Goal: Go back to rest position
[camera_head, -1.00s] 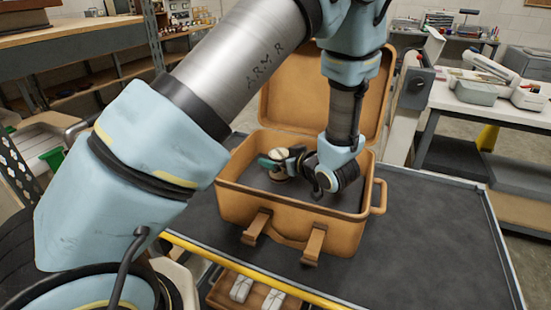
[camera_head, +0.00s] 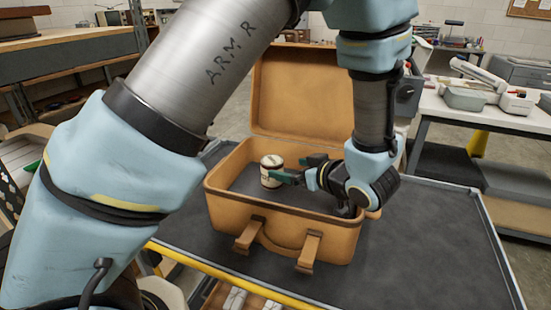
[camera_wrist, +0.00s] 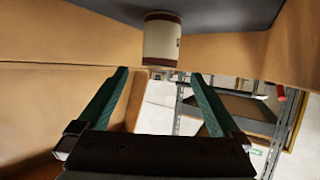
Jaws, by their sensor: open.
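My gripper (camera_head: 286,174) is open, with its green fingers inside the open tan case (camera_head: 280,225), low over the right part of it. A small cream jar (camera_head: 271,177) with dark bands stands upright on the dark floor of the case, just left of the fingertips. In the wrist view the jar (camera_wrist: 161,40) is beyond the two spread fingers (camera_wrist: 158,85), and nothing is between them. The picture there appears upside down. The case lid stands open behind.
The case sits on a dark cart top (camera_head: 430,240) with bare room to its right. A white bench (camera_head: 490,110) with equipment stands at the back right. A wooden shelf unit (camera_head: 70,50) is at the back left. A lower tray with small pale items shows below the case.

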